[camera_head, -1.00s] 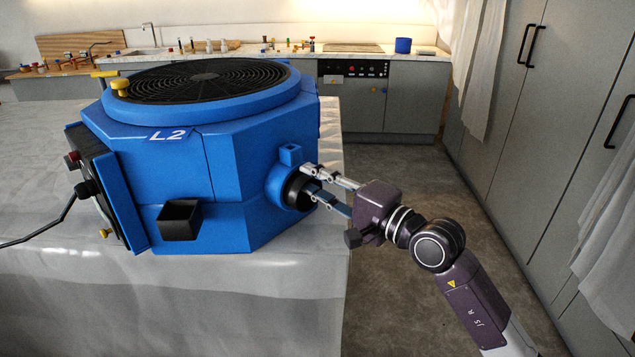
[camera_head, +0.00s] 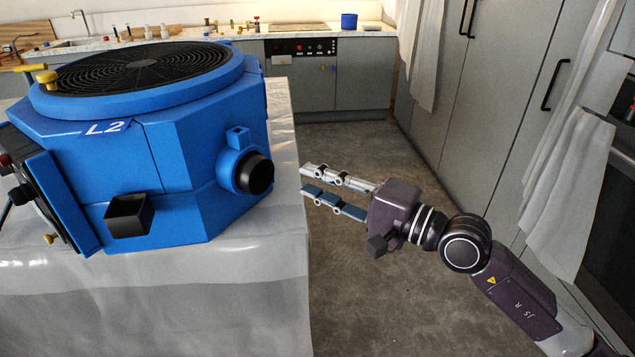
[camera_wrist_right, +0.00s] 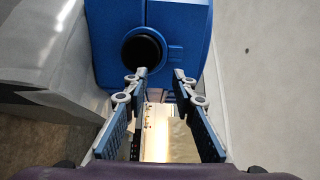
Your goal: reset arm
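My right gripper (camera_head: 307,181) is open and empty, to the right of the big blue machine marked L2 (camera_head: 190,155). A clear gap separates its fingertips from the black round knob (camera_head: 253,174) on the machine's side. In the right wrist view, the two fingers (camera_wrist_right: 160,74) stand apart with nothing between them. The black knob (camera_wrist_right: 142,52) and the blue body (camera_wrist_right: 185,45) lie beyond the fingertips. My left gripper does not show in either view.
The machine stands on a table with a pale cover (camera_head: 200,290). Grey cabinets (camera_head: 500,110) with hanging towels (camera_head: 570,185) line the right side. A counter (camera_head: 340,30) with small items and a blue container (camera_head: 349,21) runs along the back. Open floor (camera_head: 345,140) lies between.

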